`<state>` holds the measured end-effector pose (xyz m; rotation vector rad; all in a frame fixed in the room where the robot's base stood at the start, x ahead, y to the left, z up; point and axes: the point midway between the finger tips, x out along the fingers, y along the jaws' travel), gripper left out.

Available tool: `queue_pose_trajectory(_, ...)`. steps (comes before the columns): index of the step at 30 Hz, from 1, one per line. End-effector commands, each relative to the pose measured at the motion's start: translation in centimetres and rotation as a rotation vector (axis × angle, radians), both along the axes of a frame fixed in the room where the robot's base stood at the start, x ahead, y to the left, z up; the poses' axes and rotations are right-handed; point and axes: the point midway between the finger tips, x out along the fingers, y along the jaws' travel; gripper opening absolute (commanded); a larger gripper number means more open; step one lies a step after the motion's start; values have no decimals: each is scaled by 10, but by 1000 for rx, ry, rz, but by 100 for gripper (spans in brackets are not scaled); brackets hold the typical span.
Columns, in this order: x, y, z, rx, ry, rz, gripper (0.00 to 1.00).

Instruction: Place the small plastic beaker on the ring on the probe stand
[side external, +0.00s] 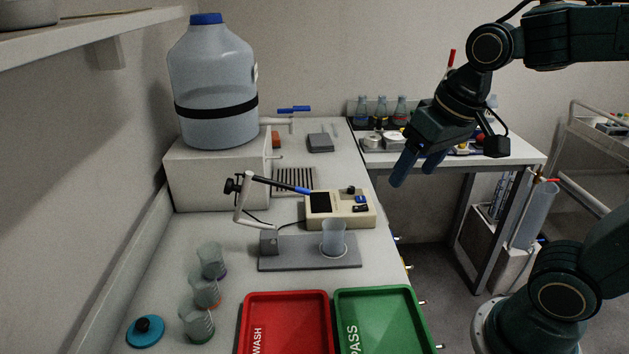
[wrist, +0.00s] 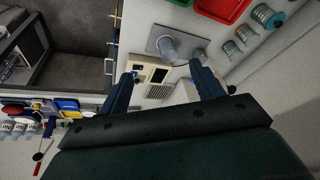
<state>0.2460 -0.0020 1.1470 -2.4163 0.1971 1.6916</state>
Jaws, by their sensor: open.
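The small plastic beaker (side external: 333,237) is clear and stands upright on the pale ring (side external: 345,254) at the right part of the grey probe stand (side external: 290,252). The stand's white arm holds a dark probe with a blue tip above the base. In the wrist view the beaker (wrist: 168,48) shows on the stand's plate (wrist: 155,36). My gripper (side external: 418,170) is in the air right of and above the stand, well apart from the beaker. Its blue fingers are spread and empty, as the wrist view also shows (wrist: 158,88).
A beige meter (side external: 340,208) stands behind the stand. Several beakers (side external: 205,292) are at the left front. A red tray (side external: 285,322) and a green tray (side external: 378,320) lie at the front. A large carboy (side external: 213,90) stands at the back left.

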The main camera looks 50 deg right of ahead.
Motion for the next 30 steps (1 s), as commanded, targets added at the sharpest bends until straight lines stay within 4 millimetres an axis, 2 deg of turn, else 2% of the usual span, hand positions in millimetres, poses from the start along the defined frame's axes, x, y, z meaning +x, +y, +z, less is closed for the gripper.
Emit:
queue_pose_trajectory(6, -40, 1, 2, -47, -83, 117, 66)
queue_pose_trajectory(12, -62, 2, -1, -80, -129, 188, 66)
queue_pose_trajectory(17, -68, 2, -3, -91, -142, 210, 66)
queue_pose_trajectory(30, -68, 2, -3, -91, -142, 210, 66)
